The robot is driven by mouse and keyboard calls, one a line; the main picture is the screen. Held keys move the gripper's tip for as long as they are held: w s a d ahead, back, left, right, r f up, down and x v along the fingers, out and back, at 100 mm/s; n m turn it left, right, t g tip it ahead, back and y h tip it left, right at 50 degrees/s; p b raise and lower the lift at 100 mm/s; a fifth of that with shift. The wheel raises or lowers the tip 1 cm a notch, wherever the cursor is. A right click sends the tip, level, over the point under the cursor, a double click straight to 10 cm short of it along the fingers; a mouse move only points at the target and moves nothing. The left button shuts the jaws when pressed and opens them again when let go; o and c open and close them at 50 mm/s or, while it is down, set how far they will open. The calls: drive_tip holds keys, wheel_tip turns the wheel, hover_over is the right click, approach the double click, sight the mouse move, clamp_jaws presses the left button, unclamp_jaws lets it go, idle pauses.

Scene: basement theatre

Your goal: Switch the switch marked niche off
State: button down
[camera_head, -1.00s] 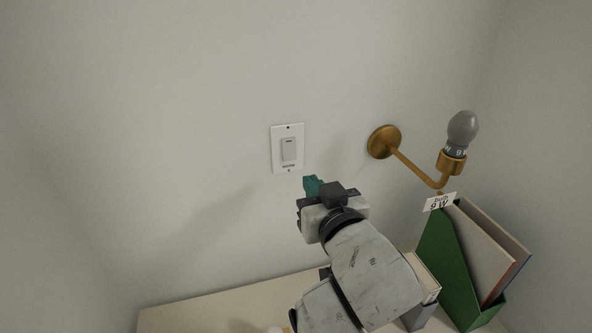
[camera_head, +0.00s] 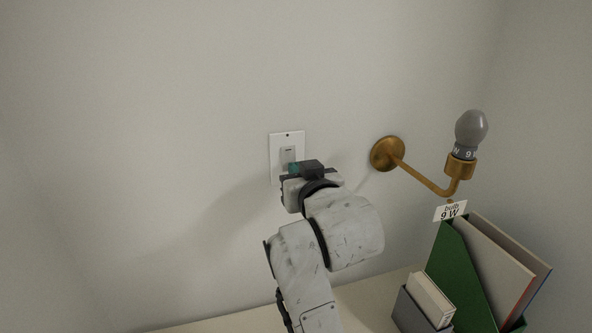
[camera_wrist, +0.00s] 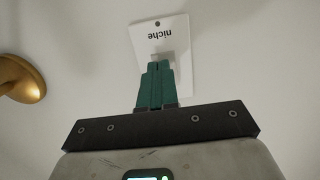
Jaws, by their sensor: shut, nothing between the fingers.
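The white switch plate (camera_head: 286,140) is on the wall in the middle of the head view, with its rocker (camera_head: 287,152) partly hidden behind my gripper. In the wrist view the plate (camera_wrist: 184,60) shows upside down, and the word "niche" is printed on it. My gripper (camera_head: 290,168) is in front of the plate's lower part. In the wrist view its teal fingers (camera_wrist: 159,68) are shut with nothing between them, and their tips overlap the rocker. I cannot tell whether the tips touch it. The rocker's lower part is hidden.
A brass wall lamp (camera_head: 388,153) with a grey, unlit-looking bulb (camera_head: 471,130) juts out at the right. Below it stand a green file holder (camera_head: 461,275) with folders and a small grey box (camera_head: 408,312) on a pale surface (camera_head: 372,297). The wall at left is bare.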

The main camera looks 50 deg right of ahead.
drive_tip(key=shift+w+d+f, duration=0.1)
drive_tip(key=shift+w+d, duration=0.2)
drive_tip(key=shift+w, duration=0.15)
drive_tip(key=t+b, duration=0.1)
drive_tip(key=b, duration=0.1)
drive_tip(key=shift+w+d+f+h+b, duration=0.1)
drive_tip(key=shift+w+f+h+b, duration=0.2)
drive_tip(key=shift+w+f+h, duration=0.1)
drive_tip(key=shift+r, duration=0.25)
drive_tip(key=shift+s+f, duration=0.1)
drive_tip(key=shift+s, duration=0.05)
